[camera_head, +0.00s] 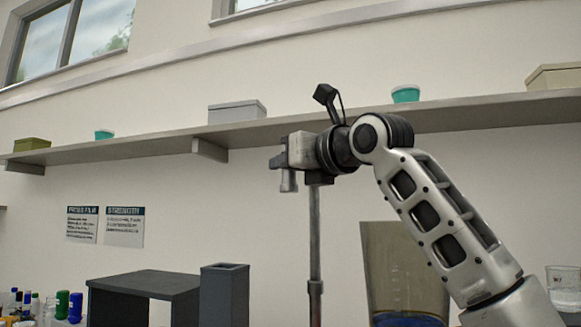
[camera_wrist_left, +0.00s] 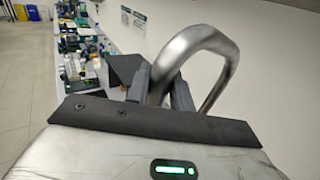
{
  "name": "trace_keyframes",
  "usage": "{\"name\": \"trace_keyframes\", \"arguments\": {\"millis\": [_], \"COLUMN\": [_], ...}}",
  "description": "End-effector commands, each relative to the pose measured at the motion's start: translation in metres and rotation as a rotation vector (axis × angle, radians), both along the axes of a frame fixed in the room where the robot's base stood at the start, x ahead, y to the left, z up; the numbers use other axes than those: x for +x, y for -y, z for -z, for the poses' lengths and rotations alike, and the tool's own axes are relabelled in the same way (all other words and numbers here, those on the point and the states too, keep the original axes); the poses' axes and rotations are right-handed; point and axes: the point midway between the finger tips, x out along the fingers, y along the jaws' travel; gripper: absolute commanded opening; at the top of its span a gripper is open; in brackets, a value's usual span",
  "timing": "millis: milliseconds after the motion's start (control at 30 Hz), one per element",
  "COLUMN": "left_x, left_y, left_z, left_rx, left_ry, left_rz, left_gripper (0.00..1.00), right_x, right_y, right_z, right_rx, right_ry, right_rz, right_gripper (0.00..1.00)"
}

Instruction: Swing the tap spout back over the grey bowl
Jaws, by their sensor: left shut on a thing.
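The tap is a grey metal gooseneck. In the head view its upright post (camera_head: 315,235) rises to my gripper, which hides most of the arch. The spout's end (camera_head: 288,182) points down just below the jaws. My left gripper (camera_head: 279,162) points left and is shut on the spout. In the left wrist view the curved spout (camera_wrist_left: 205,40) passes between the two grey fingers of the gripper (camera_wrist_left: 161,90). The grey bowl is not visible in either view. My right gripper is not in view.
A tall clear vessel (camera_head: 385,265) with blue at its bottom stands right of the post, partly behind my arm. A dark block (camera_head: 224,292) and a dark stand (camera_head: 145,283) are to the left. A wall shelf (camera_head: 110,152) runs behind. Coloured bottles (camera_head: 62,303) stand at far left.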

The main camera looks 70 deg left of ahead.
Motion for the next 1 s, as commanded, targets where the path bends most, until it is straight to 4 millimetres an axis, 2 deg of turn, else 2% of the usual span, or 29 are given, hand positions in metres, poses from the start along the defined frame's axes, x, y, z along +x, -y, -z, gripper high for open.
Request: {"name": "trace_keyframes", "arguments": {"millis": [500,533,567,600,867,1000], "left_x": [-0.002,-0.002,-0.002,-0.002,-0.001,0.003], "left_y": [-0.002,-0.002,-0.002,-0.002,-0.001,0.009], "left_z": [-0.001,-0.001,-0.001,-0.001,-0.001,0.0], "left_rx": [0.003,0.004,0.003,0.003,0.001,0.003], "left_ry": [0.004,0.005,0.004,0.004,0.002,0.0], "left_rz": [0.001,0.001,0.001,0.002,0.003,0.006], "left_gripper": [0.0,0.31,0.39,0.42,0.42,0.42], "right_x": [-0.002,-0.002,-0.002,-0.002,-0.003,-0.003], "right_y": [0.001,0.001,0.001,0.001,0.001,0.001], "right_z": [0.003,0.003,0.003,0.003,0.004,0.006], "right_rx": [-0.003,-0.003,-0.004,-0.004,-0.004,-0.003], "right_ry": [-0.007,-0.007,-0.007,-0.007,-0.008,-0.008], "right_rz": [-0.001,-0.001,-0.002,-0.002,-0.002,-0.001], "right_gripper": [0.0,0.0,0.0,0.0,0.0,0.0]}}
